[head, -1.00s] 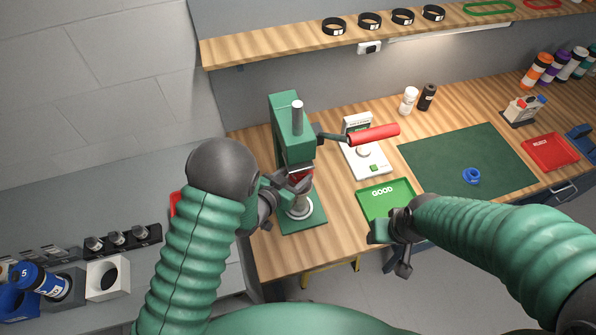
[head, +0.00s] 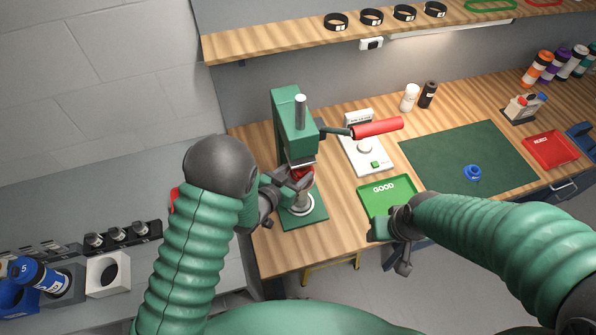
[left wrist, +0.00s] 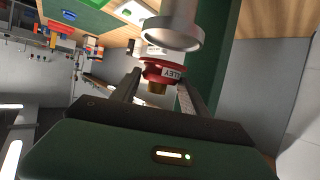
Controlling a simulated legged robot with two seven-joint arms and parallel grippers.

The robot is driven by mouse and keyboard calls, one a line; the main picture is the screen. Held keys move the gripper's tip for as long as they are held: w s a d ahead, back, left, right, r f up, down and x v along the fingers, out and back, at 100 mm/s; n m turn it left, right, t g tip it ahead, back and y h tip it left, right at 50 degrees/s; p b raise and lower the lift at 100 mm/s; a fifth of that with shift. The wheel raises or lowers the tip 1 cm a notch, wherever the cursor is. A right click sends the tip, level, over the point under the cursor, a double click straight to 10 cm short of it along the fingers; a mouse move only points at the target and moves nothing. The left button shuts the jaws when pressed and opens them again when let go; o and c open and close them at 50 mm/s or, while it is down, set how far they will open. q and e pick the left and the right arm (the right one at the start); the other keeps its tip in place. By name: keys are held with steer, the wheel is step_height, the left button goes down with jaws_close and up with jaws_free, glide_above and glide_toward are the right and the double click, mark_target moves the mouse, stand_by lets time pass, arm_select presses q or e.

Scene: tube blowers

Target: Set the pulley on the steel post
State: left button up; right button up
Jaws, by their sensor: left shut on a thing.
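The red pulley (head: 300,173) is in the fingers of my left gripper (head: 293,182), under the head of a green press. In the left wrist view the pulley (left wrist: 163,71), with white lettering on its side, sits between the two fingertips (left wrist: 160,80). A brass-coloured piece shows at its middle. The steel post (head: 302,203) rises from the press base, just below the pulley in the head view. A steel cylinder with a wider rim (left wrist: 176,28) is close to the pulley in the wrist view; I cannot tell whether they touch. My right gripper (head: 396,240) hangs before the bench, its jaws unclear.
The green press (head: 290,122) has a red handle (head: 377,127) reaching right. A green GOOD tray (head: 386,203) and a white scale (head: 363,158) stand beside it. A blue part (head: 472,173) lies on the green mat (head: 440,160). The red REJECT tray (head: 551,149) is far right.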

mark_target(296, 178)
arm_select(q)
steer(key=shift+w+a+f+b, duration=0.1)
steer(key=shift+a+f+b, duration=0.2)
steer(key=shift+f+b, duration=0.15)
steer(key=shift+d+f+b, duration=0.3)
steer(key=shift+f+b, duration=0.15)
steer(key=shift+f, duration=0.2)
steer(key=shift+a+f, duration=0.1)
steer(key=shift+f, duration=0.05)
steer(key=shift+a+f+b, duration=0.1)
steer(key=shift+f+b, duration=0.2)
steer(key=shift+b, duration=0.15)
steer(key=shift+f, duration=0.25)
steer(key=o, duration=1.7)
steer(key=shift+c, duration=0.2)
